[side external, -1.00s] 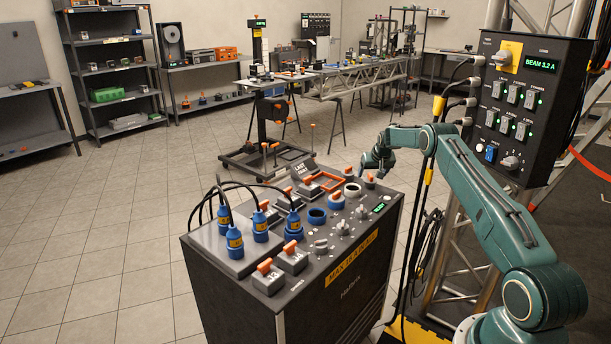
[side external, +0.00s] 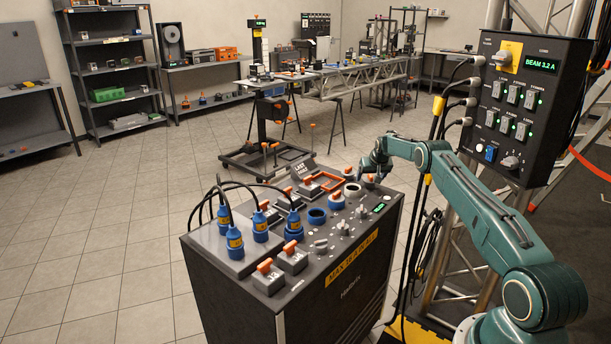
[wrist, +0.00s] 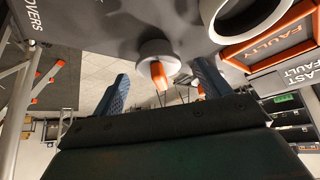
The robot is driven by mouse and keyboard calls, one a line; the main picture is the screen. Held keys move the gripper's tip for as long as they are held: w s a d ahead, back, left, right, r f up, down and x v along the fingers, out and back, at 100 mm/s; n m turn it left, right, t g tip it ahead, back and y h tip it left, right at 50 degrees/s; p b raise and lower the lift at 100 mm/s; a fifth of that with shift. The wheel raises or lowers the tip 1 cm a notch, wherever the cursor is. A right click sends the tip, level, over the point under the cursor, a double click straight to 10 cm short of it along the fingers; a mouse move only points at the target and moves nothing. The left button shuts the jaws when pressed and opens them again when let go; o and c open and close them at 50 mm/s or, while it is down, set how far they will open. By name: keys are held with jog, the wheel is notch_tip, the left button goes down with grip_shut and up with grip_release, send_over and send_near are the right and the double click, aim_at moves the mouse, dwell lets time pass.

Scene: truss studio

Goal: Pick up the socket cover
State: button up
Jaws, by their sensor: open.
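The socket cover (wrist: 157,48), a pale grey disc with an orange grip tab, sits on the dark panel in the wrist view. My gripper (wrist: 160,85) is open, with one blue finger on each side of the orange tab. The fingers look apart from the tab. In the side external view my gripper (side external: 372,176) is low over the far right corner of the console top. It mostly hides the cover there.
A white ring (side external: 352,189) and an orange-framed tray (side external: 326,181) are close beside the gripper. The console (side external: 335,265) also carries blue plugs (side external: 234,242), switches and knobs. A control box (side external: 523,105) hangs on the truss at right.

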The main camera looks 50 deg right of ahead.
aim_at(371, 175)
jog(key=c, duration=1.1)
jog(key=shift+o, duration=0.2)
jog(key=shift+r, duration=0.1)
notch_tip(371, 175, up, 10)
dwell(0.4)
jog(key=w+a+n+t+y, duration=0.1)
jog(key=w+a+n, duration=0.1)
jog(key=a, duration=0.7)
jog(key=shift+f+n, duration=0.2)
jog(key=shift+n, duration=0.3)
